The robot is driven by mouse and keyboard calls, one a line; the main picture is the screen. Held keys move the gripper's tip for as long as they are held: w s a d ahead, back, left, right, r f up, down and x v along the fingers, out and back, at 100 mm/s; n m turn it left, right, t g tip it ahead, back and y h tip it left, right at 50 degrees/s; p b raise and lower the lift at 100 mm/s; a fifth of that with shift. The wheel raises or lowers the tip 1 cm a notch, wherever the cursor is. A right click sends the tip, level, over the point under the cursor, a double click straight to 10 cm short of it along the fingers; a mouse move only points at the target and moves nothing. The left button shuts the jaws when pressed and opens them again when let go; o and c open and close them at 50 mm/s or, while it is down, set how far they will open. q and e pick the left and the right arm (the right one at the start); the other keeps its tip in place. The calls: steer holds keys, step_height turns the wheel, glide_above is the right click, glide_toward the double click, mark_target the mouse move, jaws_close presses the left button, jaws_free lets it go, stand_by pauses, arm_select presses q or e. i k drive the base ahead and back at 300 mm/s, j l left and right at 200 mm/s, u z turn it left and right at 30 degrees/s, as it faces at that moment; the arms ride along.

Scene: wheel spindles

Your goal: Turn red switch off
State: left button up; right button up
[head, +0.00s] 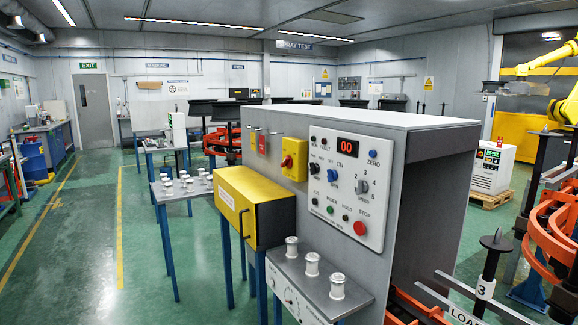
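Neither of my grippers is in view.
A yellow box (240,215) with a handle juts out below the switch. A grey stand (305,290) with three metal spindles is in front of the panel. A table (180,188) with several spindles stands at left. Green floor (75,270) is clear at far left.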

mark_target(287, 161)
steer(key=z, duration=0.35)
steer(key=i+j+z, duration=0.2)
steer(key=z, duration=0.25)
steer(key=i+j+z, duration=0.1)
steer(key=j+z, duration=0.75)
steer(key=i+j, duration=0.05)
